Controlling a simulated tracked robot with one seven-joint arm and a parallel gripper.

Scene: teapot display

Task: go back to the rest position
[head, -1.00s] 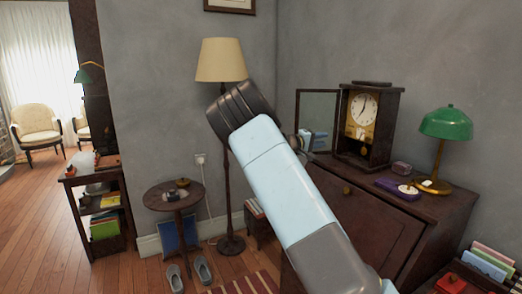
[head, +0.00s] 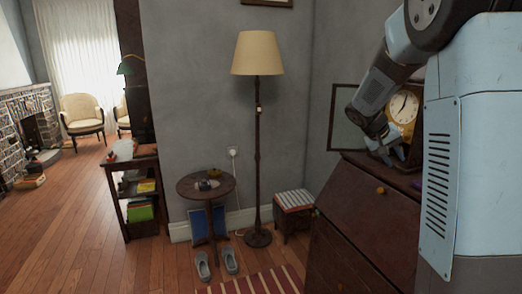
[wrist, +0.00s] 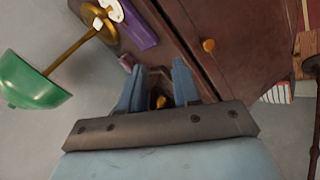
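My gripper (wrist: 158,88) shows in the wrist view with its two blue fingers apart. A dark gap and a small gold-coloured thing show between them; I cannot tell what that thing is. In the head view my arm is bent at the right side, and its end hangs in front of the clock (head: 404,107) on the dark wooden cabinet (head: 365,203). My arm hides part of the clock and the cabinet top.
The wrist view shows the green lamp (wrist: 33,82) and a purple box (wrist: 138,27). In the head view a floor lamp (head: 257,54), a round table (head: 190,192), a striped stool (head: 294,199) and a shelf (head: 143,207) stand along the wall. Open wooden floor (head: 75,225) lies left.

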